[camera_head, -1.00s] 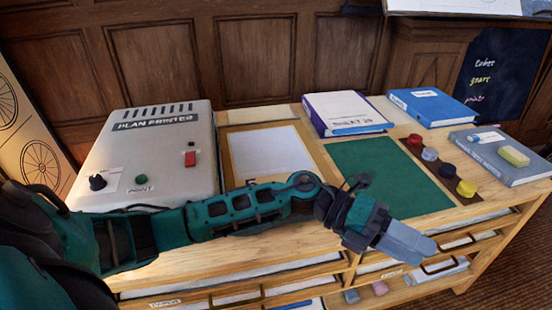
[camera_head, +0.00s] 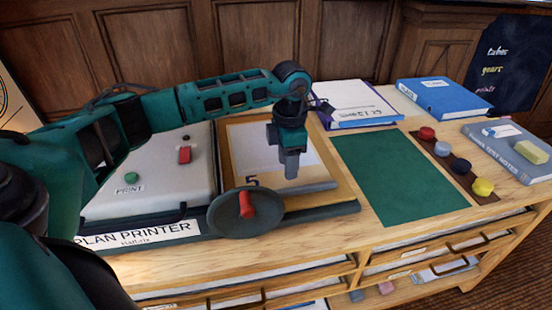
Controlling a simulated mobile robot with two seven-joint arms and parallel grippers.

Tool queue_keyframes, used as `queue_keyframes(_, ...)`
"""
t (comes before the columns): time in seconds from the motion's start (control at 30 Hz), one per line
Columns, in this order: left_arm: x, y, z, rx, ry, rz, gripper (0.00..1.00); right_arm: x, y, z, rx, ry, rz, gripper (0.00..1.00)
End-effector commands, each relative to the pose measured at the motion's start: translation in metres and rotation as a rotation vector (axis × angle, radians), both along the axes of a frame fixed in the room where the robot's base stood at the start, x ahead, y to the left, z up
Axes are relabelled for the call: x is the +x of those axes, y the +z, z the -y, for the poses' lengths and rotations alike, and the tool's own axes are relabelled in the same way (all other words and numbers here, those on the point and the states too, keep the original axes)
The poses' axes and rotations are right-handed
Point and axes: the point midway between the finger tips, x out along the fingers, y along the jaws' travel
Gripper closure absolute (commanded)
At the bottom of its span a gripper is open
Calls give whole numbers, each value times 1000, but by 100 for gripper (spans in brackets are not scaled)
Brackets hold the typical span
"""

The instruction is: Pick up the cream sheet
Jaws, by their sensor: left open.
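A pale sheet (camera_head: 248,145) lies flat in the shallow wooden tray (camera_head: 335,172) beside the plan printer. It looks near white, so I cannot tell for sure that it is the cream sheet. My left gripper (camera_head: 291,172) points straight down over the right part of this sheet, open, with nothing seen between its fingers. I cannot tell whether the fingertips touch the sheet. My arm and gripper cover part of the sheet and the tray's back. My right gripper is out of view.
The grey plan printer (camera_head: 150,190) stands left, with a round wheel with a red handle (camera_head: 247,205) in front of the tray. A green mat (camera_head: 400,175) lies clear to the right. Beyond are a white binder (camera_head: 352,103), a blue book (camera_head: 440,98), coloured knobs (camera_head: 442,149) and a grey book (camera_head: 505,150).

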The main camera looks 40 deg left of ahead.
Motion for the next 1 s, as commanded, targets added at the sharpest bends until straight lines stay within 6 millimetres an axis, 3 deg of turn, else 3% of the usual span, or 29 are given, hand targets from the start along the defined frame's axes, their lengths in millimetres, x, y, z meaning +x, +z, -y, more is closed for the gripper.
queue_keyframes(0.6,-3,-68,8,-2,1,1,54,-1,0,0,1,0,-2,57)
queue_keyframes(0.87,-3,-70,8,-3,0,2,54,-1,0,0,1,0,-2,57)
queue_keyframes(1.0,-3,-70,8,-3,0,2,68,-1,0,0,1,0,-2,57)
